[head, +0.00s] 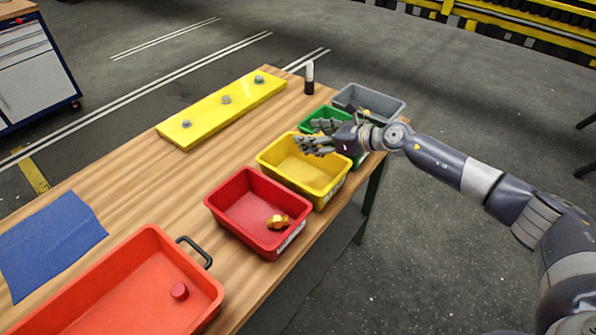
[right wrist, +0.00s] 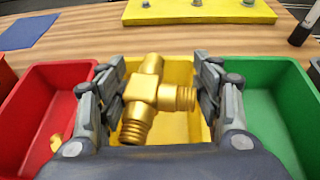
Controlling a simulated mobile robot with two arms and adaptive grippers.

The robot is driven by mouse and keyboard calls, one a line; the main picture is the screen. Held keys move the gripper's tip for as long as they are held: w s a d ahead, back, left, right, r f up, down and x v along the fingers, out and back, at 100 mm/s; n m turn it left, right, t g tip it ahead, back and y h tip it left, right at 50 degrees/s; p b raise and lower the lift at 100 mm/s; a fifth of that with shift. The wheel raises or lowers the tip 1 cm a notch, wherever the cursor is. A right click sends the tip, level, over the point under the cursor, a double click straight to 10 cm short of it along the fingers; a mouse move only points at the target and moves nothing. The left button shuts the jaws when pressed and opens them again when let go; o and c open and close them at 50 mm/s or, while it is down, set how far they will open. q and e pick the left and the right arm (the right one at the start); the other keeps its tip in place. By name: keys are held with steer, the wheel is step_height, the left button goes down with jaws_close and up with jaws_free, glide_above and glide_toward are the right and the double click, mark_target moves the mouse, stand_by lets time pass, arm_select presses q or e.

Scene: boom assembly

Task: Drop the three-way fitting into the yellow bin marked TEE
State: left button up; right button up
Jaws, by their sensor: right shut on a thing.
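The brass three-way fitting (right wrist: 150,98) is between the fingers of my right gripper (right wrist: 158,80), which is shut on it. In the head view the right gripper (head: 316,142) is above the far part of the yellow bin (head: 305,183), near the green bin; I cannot make out the fitting there. In the right wrist view the yellow bin (right wrist: 182,70) lies behind and below the fitting, and the floor I can see in it is empty. The label on its front is too small to read. My left gripper is not in view.
A red bin (head: 242,195) holding a brass piece (head: 278,221) stands beside the yellow one. Green (head: 312,117) and grey (head: 385,100) bins stand on the other side.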

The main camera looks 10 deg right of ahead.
step_height(320, 180, down, 5)
steer(key=b, duration=0.4)
steer(key=o, duration=1.3)
steer(key=shift+f, duration=0.1)
steer(key=shift+o, duration=0.2)
steer(key=v, duration=1.2)
steer(key=shift+s, duration=0.1)
